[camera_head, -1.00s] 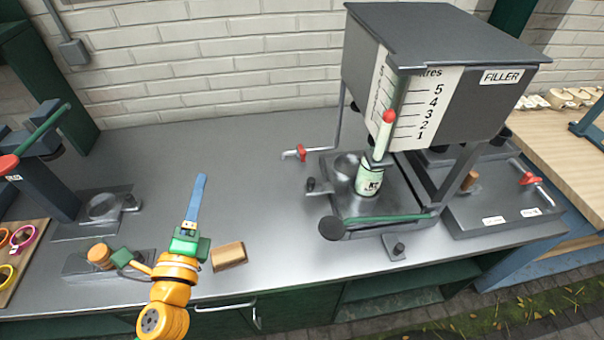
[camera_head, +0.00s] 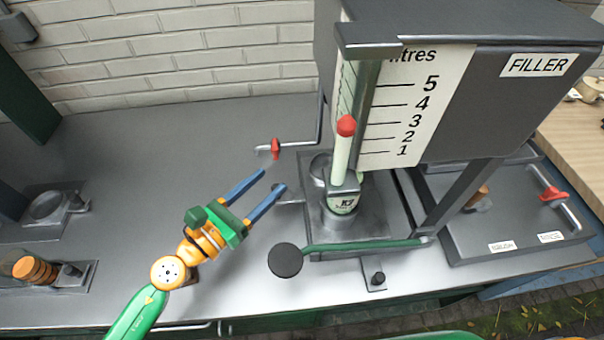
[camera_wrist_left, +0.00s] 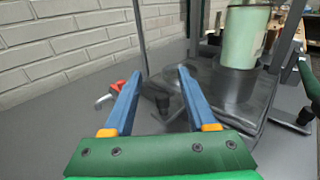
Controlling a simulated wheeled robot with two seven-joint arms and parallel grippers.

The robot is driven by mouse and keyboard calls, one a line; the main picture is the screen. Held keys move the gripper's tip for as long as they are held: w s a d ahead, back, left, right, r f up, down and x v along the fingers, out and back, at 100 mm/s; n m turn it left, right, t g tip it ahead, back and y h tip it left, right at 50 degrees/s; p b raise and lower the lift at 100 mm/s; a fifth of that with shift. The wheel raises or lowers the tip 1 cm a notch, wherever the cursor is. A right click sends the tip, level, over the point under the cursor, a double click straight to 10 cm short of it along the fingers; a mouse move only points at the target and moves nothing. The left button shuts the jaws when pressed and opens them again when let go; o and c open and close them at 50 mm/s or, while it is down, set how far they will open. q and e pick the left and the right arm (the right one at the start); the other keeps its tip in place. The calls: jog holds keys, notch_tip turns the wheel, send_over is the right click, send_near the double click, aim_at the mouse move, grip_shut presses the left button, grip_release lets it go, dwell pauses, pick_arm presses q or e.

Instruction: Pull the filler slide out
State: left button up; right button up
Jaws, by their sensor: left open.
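The filler (camera_head: 480,100) is a dark tank with a litre scale, standing at the right of the bench. Under it is a metal slide with two round cups; the empty cup (camera_head: 320,168) is at the back left. A pale green churn (camera_head: 342,204) with a red-topped rod above it sits in the front cup. A dark knob (camera_wrist_left: 163,101) at the slide's left side appears between my fingers in the left wrist view; the fingers partly cover it in the head view. My left gripper (camera_head: 273,180) is open and empty, its blue fingers pointing toward the slide. Contact cannot be told.
A green lever with a black ball (camera_head: 285,260) crosses the filler's front. A red-handled tap (camera_head: 276,148) stands behind my fingertips. A brick wall (camera_head: 180,55) closes the back. The bench left of the filler is mostly clear.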

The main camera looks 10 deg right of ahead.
pick_arm(q)
jog(key=f+b, duration=0.2)
jog(key=f, duration=0.1)
jog(key=s+a+f+b, duration=0.1)
jog(key=shift+f+b, duration=0.25)
jog(key=shift+b, duration=0.1)
jog(key=shift+w+d+f, duration=0.1)
jog(key=shift+w+d, duration=0.05)
jog(key=shift+w, duration=0.05)
jog(key=p+x, duration=0.1)
jog(key=x, duration=0.6)
jog(key=shift+r, duration=0.2)
jog(key=shift+w+d, duration=0.1)
jog(key=shift+d, duration=0.05)
grip_shut()
pick_arm(e)
jog(key=f, duration=0.3)
jog(key=shift+s+a+f, duration=0.2)
jog(key=shift+s+a, duration=0.05)
jog(key=shift+a, duration=0.1)
jog(key=shift+a, duration=0.1)
